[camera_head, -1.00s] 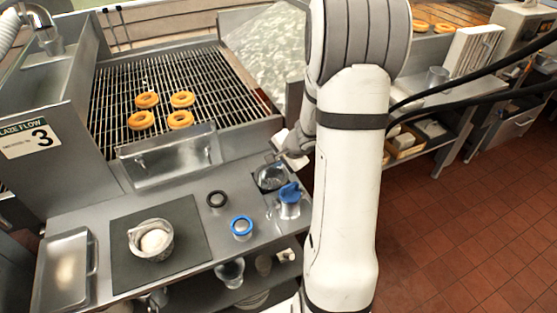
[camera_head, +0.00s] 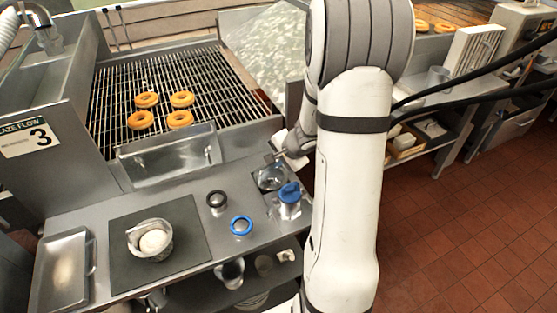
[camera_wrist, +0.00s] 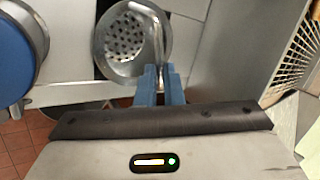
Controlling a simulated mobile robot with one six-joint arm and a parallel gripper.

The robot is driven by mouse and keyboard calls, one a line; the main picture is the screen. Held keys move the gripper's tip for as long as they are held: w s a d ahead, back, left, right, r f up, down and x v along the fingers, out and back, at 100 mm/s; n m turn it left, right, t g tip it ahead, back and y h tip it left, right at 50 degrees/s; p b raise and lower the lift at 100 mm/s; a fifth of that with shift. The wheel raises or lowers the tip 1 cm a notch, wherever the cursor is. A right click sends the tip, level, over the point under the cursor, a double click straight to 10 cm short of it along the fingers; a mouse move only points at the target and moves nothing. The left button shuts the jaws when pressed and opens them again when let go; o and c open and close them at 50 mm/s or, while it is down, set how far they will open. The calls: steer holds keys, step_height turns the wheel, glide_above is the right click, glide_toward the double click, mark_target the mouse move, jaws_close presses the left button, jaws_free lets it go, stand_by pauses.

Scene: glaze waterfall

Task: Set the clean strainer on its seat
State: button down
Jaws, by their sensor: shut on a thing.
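A metal strainer (camera_wrist: 124,42) with a perforated bottom and a raised wire handle fills the upper middle of the wrist view. My gripper (camera_wrist: 160,82) has its blue fingers shut on that handle at the strainer's right side. In the head view the strainer (camera_head: 271,178) shows as a round metal shape over a dark square area on the counter, left of my arm. The fingers are mostly hidden there. I cannot tell whether the strainer rests on a seat or hangs just above it.
A blue-topped fitting (camera_head: 289,193) stands right beside the strainer; its blue part (camera_wrist: 14,55) shows at the wrist view's left.

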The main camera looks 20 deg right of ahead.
steer(key=shift+f+b, duration=0.5)
steer(key=shift+b, duration=0.15)
steer(key=c, duration=1.5)
jaws_free()
steer(key=s+r+p, duration=0.1)
steer(key=r+p, duration=0.2)
steer(key=r, duration=0.2)
steer(key=s+d+r+p, duration=0.1)
steer(key=r+p, duration=0.2)
steer(key=r, duration=0.3)
steer(key=s+r+p, duration=0.2)
steer(key=r+p, duration=0.1)
steer(key=r, duration=0.2)
steer(key=shift+d+r+p, duration=0.25)
steer(key=shift+r+p, duration=0.05)
